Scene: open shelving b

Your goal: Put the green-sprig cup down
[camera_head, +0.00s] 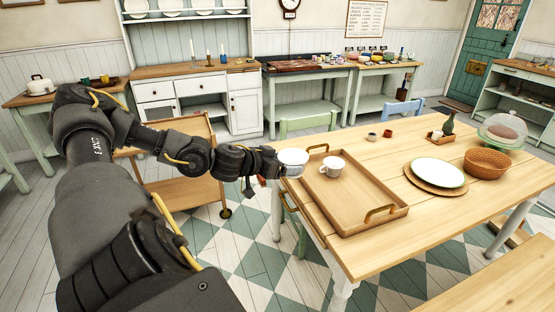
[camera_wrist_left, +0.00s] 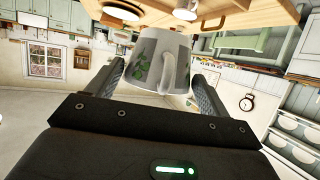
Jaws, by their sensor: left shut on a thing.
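The green-sprig cup (camera_head: 293,157) is a white cup at the left end of the wooden tray (camera_head: 352,207) in the head view. In the left wrist view the cup (camera_wrist_left: 155,62) shows green leaves and a handle, between the two fingers. My left gripper (camera_head: 276,163) is shut on this cup; it also shows in the left wrist view (camera_wrist_left: 155,85). I cannot tell whether the cup touches the tray. A second white cup (camera_head: 332,167) stands inside the tray, to the right of the held cup. My right gripper is not in view.
The tray has brass handles (camera_head: 380,213) and lies on the left part of the wooden table (camera_head: 445,205). A white plate on a wooden board (camera_head: 437,173), a woven basket (camera_head: 487,162) and a glass dome (camera_head: 503,130) are further right. The tray's front half is bare.

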